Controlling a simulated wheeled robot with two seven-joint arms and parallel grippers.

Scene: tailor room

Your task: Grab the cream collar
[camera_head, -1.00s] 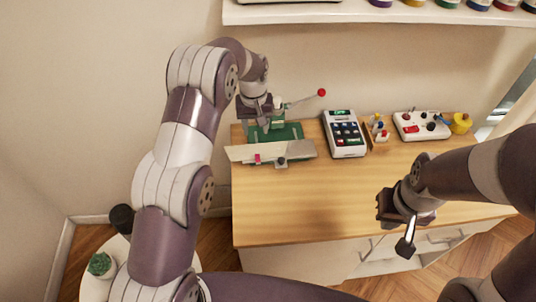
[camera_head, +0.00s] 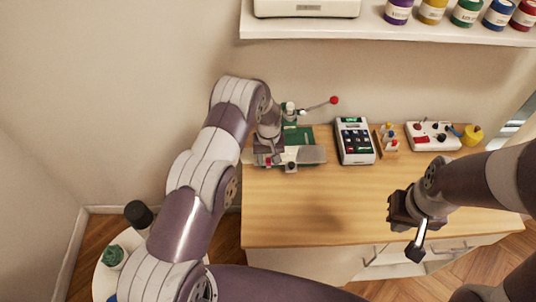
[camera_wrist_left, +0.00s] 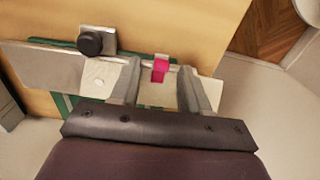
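The cream collar (camera_wrist_left: 152,92) lies flat on the green press (camera_head: 298,134) at the left end of the table. A pink clip (camera_wrist_left: 160,68) sits at its edge. In the head view my left gripper (camera_head: 268,157) is down over the collar and hides most of it. In the left wrist view the left gripper (camera_wrist_left: 160,85) is open, with its two fingers apart on either side of the collar's middle part. I cannot tell whether they touch it. My right gripper (camera_head: 408,214) hangs above the table's right part; its finger opening is unclear.
A lever with a red knob (camera_head: 334,100) sticks out from the press. A keypad device (camera_head: 354,140), a small bottle rack (camera_head: 389,139) and a white control box (camera_head: 432,136) stand to the right. The table's front middle (camera_head: 310,210) is clear. A shelf (camera_head: 400,30) hangs above.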

